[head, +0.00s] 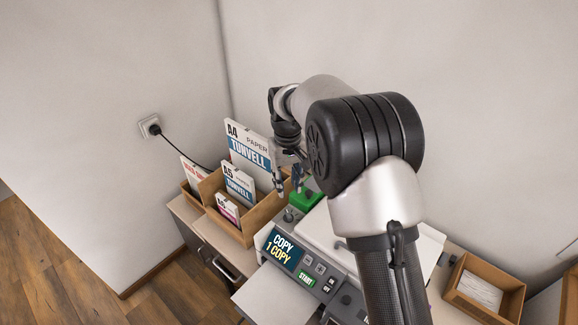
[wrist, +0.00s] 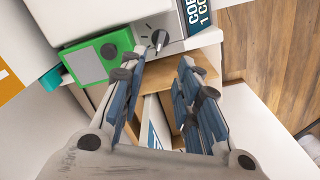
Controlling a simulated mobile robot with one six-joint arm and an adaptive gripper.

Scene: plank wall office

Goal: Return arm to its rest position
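My arm rises at the right of the head view and bends over the copier. My gripper (head: 288,176) hangs near the copier's left end, beside the paper packs; my arm hides part of it. In the wrist view my gripper (wrist: 163,75) has its two fingers apart with nothing held between them. Below the fingers are a wooden box and the edge of a white pack. The copier (head: 345,262) has a screen (head: 283,250) reading "COPY 1 COPY" and a green START button (head: 306,279). A green part (wrist: 93,57) and a dark knob (wrist: 158,38) show close to the fingers.
A wooden sorter (head: 249,236) holds paper packs, including a tall A4 pack (head: 247,152) close to my gripper. A wooden tray (head: 510,296) with paper is at the right. Walls stand behind and left, with a plugged socket (head: 149,126). Open floor (head: 50,270) lies lower left.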

